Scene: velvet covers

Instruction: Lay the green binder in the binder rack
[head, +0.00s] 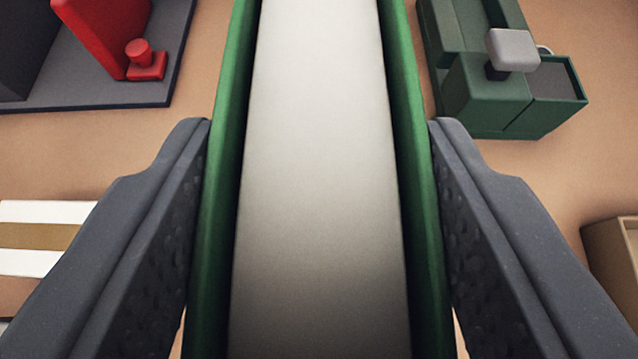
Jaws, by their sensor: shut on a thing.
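The green binder (415,200) fills the middle of the head view, with two green covers and a broad off-white page block between them. My gripper (320,130) is shut on it, with one dark grey finger against each cover. The binder runs from the bottom edge past the top edge of the picture, so its far end is out of view. It hides what lies straight below and ahead. I cannot make out a binder rack for certain.
A dark tray or base (110,90) at upper left bears a red upright part (105,35). A green box-like device (485,95) with a grey knob stands at upper right. A white-and-brown striped thing (35,235) lies at left, a tan box (612,255) at right. Tan surface shows between.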

